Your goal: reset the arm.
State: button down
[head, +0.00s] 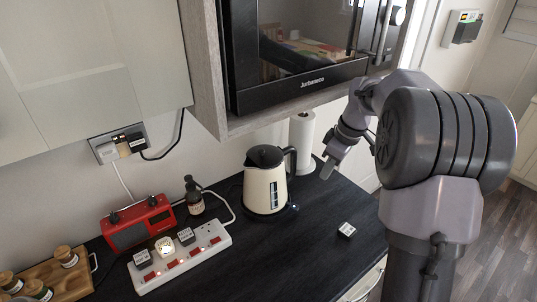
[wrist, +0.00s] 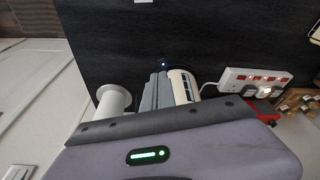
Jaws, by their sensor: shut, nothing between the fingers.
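My arm reaches in from the right of the head view, bent over the counter. My gripper (head: 327,172) points down and left, to the right of the kettle and apart from it. Its fingers are shut with nothing between them. In the wrist view the shut gripper (wrist: 157,80) shows at the middle, with the dark counter beyond and part of the cream kettle (wrist: 183,86) behind it on the right.
A cream kettle (head: 265,184) and a paper roll (head: 302,140) stand near the gripper. A small plug-like cube (head: 346,230) lies on the counter (head: 290,255). A power strip (head: 181,259) and red radio (head: 138,223) are left. A microwave (head: 300,85) hangs above.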

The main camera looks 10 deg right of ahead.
jog(key=s+a+r+m+t+b, duration=0.2)
jog(key=s+a+r+m+b, duration=0.3)
jog(key=s+a, duration=0.75)
jog(key=s+a+f+m+b, duration=0.1)
jog(key=s+a+f+m, duration=0.1)
jog(key=s, duration=0.5)
jog(key=s+a+f+m+t+b, duration=0.1)
jog(key=s+a+f+m, duration=0.2)
jog(key=s+a+m, duration=0.2)
jog(key=s, duration=0.3)
jog(key=shift+a+t, duration=0.3)
jog(key=shift+a, duration=0.1)
